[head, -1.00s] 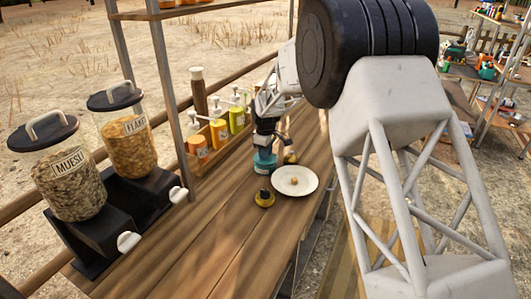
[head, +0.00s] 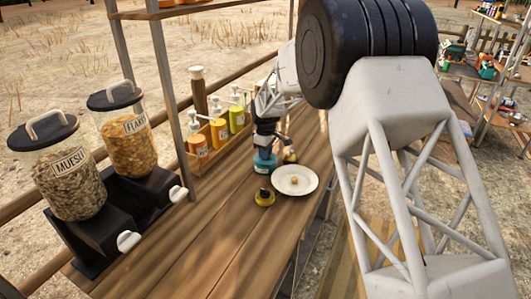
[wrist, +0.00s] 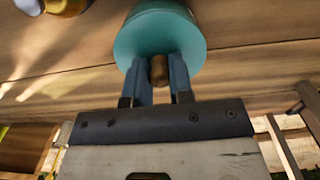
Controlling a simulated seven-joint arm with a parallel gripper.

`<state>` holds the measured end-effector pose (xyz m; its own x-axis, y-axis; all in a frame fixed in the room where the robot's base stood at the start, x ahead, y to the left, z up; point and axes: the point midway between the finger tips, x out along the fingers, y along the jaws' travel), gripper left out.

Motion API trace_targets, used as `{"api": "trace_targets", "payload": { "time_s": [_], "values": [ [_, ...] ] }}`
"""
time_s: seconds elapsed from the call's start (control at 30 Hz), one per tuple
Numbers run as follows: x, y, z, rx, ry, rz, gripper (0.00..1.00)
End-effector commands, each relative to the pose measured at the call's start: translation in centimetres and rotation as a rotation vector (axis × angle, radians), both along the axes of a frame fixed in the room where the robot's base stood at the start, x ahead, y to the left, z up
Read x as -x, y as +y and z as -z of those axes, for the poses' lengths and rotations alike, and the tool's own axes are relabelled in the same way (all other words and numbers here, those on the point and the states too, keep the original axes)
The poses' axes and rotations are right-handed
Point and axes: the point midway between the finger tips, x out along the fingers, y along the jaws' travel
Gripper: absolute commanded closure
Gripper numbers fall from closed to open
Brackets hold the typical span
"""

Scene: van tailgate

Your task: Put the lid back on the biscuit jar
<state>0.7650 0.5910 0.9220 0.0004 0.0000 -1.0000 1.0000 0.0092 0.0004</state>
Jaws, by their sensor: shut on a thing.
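My gripper (head: 266,141) points down over the table. In the wrist view its two blue fingers (wrist: 160,80) are shut on a small brown knob (wrist: 159,68). The knob stands on a round teal lid (wrist: 152,38) directly beyond the fingertips. In the head view a teal body (head: 264,163), which seems to be the biscuit jar with the lid, stands upright below my gripper. The fingers and the view from above hide the rim, so I cannot tell whether the lid rests on the jar or is just above it.
A white plate (head: 309,184) with a small round biscuit stands close to the right. A wooden rack of pump bottles (head: 218,131) and two cereal dispensers (head: 71,178) are at the left. The front table boards are clear.

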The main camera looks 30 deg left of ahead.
Motion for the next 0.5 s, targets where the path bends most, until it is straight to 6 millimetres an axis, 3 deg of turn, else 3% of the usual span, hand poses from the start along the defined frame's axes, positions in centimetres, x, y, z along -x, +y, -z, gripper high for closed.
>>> {"api": "trace_targets", "payload": {
  "time_s": [0.27,0.3,0.43,0.5],
  "values": [
    [0.0,0.01,-0.02,0.0,0.0,0.0,1.0],
    [0.0,0.01,-0.02,0.0,0.0,0.0,0.73],
    [0.0,0.0,-0.02,0.0,0.0,0.0,0.53],
    [0.0,0.0,-0.02,0.0,0.0,0.0,0.49]
  ]
}}
